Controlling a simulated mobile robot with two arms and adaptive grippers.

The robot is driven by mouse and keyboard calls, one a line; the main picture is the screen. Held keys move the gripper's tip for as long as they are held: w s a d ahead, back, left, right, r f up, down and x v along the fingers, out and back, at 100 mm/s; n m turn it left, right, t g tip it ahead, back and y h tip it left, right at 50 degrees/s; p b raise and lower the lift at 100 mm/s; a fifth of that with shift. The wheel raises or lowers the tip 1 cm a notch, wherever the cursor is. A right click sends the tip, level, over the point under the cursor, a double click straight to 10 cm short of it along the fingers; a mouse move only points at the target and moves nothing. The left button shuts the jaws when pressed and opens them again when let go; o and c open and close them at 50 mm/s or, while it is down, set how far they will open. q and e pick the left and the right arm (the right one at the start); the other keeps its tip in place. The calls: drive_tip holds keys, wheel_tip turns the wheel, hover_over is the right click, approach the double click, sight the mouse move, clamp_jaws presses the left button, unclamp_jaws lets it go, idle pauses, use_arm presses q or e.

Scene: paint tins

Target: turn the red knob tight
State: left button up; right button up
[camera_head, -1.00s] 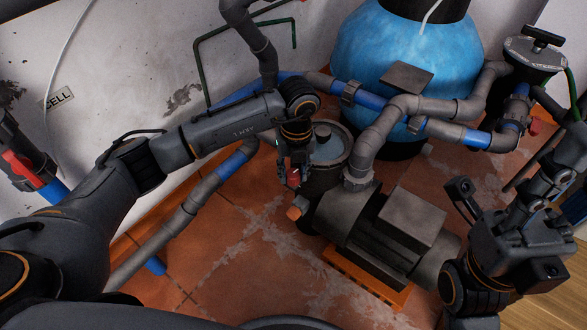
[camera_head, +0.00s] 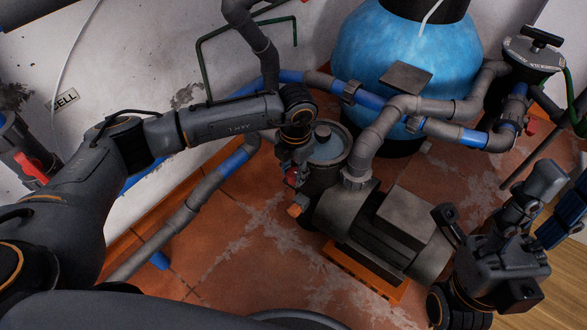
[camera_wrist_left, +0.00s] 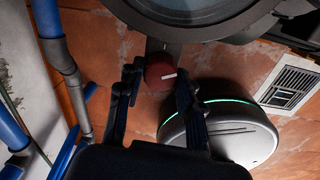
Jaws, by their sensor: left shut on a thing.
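The red knob (camera_wrist_left: 160,72) shows in the left wrist view between the two fingers, with a white line on its face pointing right. In the head view the knob (camera_head: 292,177) is partly hidden, on the near side of the pump's strainer pot (camera_head: 329,150). My left gripper (camera_head: 293,170) is shut on the knob, with a finger on each side of it; it also shows in the left wrist view (camera_wrist_left: 158,92). My right gripper (camera_head: 482,255) is at the lower right, apart from the knob; I cannot tell how its jaws stand.
A grey pump (camera_head: 385,237) stands on an orange base right of the knob. A blue tank (camera_head: 410,50) and grey and blue pipes (camera_head: 450,130) stand behind. A pipe (camera_head: 195,203) runs along the wall at left. The tiled floor (camera_head: 235,265) in front is clear.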

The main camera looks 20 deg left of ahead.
sight(293, 175)
use_arm(q)
drive_tip(key=m, duration=0.5)
drive_tip(key=shift+a+m, duration=0.1)
drive_tip(key=shift+m, duration=1)
drive_tip(key=o, duration=1.2)
drive_tip(key=shift+c, duration=0.2)
drive_tip(key=shift+r, duration=0.1)
wheel_tip(293, 175, up, 12)
drive_tip(key=shift+s, duration=0.2)
